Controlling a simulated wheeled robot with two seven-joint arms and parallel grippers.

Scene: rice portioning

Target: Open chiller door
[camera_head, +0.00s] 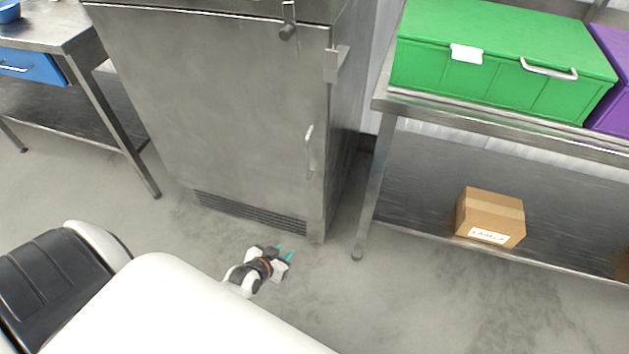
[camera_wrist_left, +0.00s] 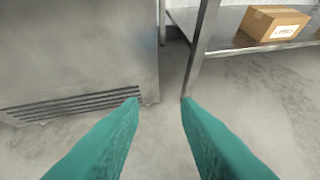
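The chiller is a grey metal cabinet with its lower door (camera_head: 220,110) closed in the head view. A curved door handle (camera_head: 309,150) is on the door's right side, and a latch (camera_head: 288,22) is at the top. My left gripper (camera_head: 284,254) is low in front of the chiller's bottom right corner, below the handle and apart from it. In the left wrist view its two teal fingers (camera_wrist_left: 160,100) are spread with nothing between them. That view shows the chiller's lower corner and vent (camera_wrist_left: 70,104), but not the handle. My right gripper is not in view.
A steel shelf rack (camera_head: 372,180) stands right of the chiller, with a green bin (camera_head: 490,95), a purple bin (camera_head: 612,110) and a cardboard box (camera_head: 490,215). A steel table (camera_head: 75,35) with a blue drawer (camera_head: 25,65) is at left. Floor before the chiller is clear.

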